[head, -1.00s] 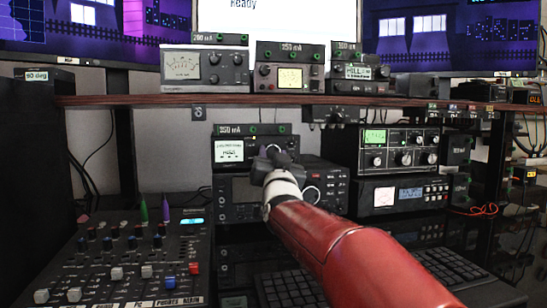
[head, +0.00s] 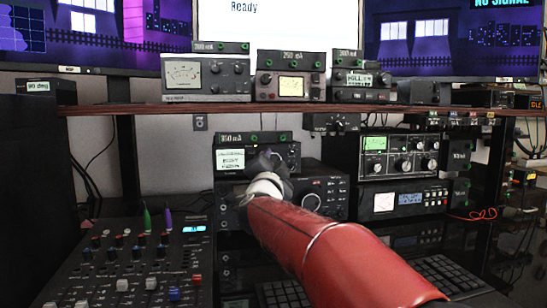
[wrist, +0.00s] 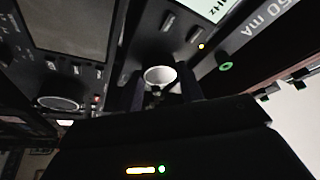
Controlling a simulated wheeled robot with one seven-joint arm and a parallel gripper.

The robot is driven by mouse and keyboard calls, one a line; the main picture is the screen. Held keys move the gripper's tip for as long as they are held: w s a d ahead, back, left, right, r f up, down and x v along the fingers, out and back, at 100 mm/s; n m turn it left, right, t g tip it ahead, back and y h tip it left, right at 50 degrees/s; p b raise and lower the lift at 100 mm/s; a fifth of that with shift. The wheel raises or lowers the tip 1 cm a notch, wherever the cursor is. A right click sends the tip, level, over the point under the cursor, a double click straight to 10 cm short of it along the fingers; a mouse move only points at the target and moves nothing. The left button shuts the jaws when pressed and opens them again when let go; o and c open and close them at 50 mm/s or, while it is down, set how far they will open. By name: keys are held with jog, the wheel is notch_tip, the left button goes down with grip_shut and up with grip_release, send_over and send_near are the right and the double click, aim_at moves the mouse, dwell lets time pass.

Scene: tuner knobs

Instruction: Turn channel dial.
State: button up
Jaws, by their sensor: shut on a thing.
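The channel dial (wrist: 160,75) shows in the wrist view as a small knob with a pale ring, on the dark front panel of the upper radio unit. My gripper (wrist: 163,92) is shut on it, with one dark finger on each side. In the head view my gripper (head: 268,163) is at the front of this unit (head: 256,140) and hides the dial. The unit's lit white screen (head: 230,160) is just left of my gripper; its small text is too blurred to read.
A larger radio (head: 330,185) with a big round knob (head: 312,201) sits directly below. Other radios (head: 400,155) stand to the right. A mixing console (head: 130,265) is at lower left. A wooden shelf (head: 300,109) with meters runs above.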

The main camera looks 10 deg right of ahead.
jog(key=m+p, duration=0.1)
jog(key=m+g+p, duration=0.1)
jog(key=m, duration=0.1)
jog(key=m+g+p, duration=0.1)
jog(key=m, duration=0.1)
jog(key=shift+r+h+p, duration=0.35)
jog(key=shift+h, duration=0.05)
jog(key=shift+f+m+g+y+p, duration=0.1)
jog(key=shift+m+g+y+p, duration=0.35)
jog(key=shift+m+p, duration=1.15)
jog(key=shift+m, duration=0.3)
jog(key=o, duration=1)
jog(key=shift+f+h+b, duration=0.15)
jog(key=shift+h+b, duration=0.2)
jog(key=shift+b, duration=0.05)
